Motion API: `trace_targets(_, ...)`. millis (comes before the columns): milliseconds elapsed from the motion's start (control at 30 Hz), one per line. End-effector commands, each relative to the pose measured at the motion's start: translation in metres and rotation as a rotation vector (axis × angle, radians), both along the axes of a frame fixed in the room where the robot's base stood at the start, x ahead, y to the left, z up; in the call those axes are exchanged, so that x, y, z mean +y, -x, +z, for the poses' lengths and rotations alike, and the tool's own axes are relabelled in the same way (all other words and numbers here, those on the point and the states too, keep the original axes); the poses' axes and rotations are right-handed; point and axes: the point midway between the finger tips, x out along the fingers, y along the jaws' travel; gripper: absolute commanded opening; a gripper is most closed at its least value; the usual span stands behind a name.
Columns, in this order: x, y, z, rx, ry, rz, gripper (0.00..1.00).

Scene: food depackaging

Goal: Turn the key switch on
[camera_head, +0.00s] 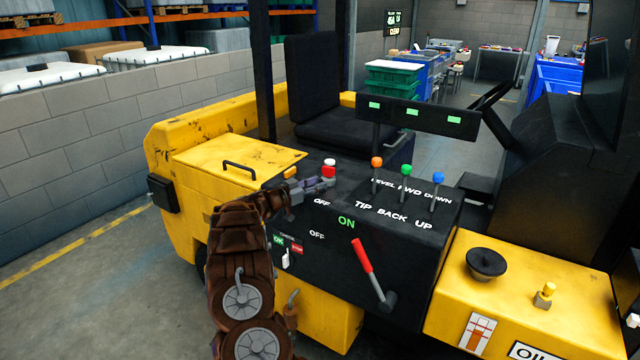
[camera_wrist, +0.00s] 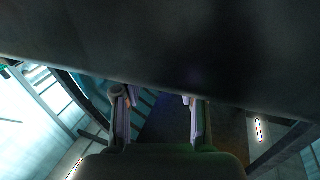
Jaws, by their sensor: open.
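My gripper (camera_head: 326,184) is at the top left of the black control panel (camera_head: 340,270), just below a red and white knob (camera_head: 329,170). "OFF" and "ON" lettering lies just below and right of it. I cannot make out a key; the gripper may cover the key switch. In the wrist view my gripper (camera_wrist: 160,105) has its two fingers apart, with nothing seen between them. A dark surface (camera_wrist: 160,45) fills the top of that view, close to the fingertips. I cannot tell whether they touch it.
A red-handled lever (camera_head: 363,257) stands on the panel front. Orange, green and blue knobbed levers (camera_head: 406,172) stand to the right. A small white switch (camera_head: 286,258) sits beside green and red labels, close to my arm. A black seat (camera_head: 320,85) is behind the panel.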

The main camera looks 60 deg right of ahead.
Motion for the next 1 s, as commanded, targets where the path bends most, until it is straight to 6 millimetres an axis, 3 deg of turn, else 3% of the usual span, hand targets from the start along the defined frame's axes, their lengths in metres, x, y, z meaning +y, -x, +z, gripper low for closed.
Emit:
trace_targets(300, 0.058, -0.026, 0.0, 0.001, -0.001, 0.005, 0.41)
trace_targets(500, 0.083, -0.035, -0.001, 0.003, -0.001, 0.001, 0.41)
trace_targets(967, 0.093, -0.039, 0.0, 0.001, 0.0, 0.0, 0.41)
trace_targets(1000, 0.093, -0.039, 0.0, 0.001, 0.0, 0.001, 0.37)
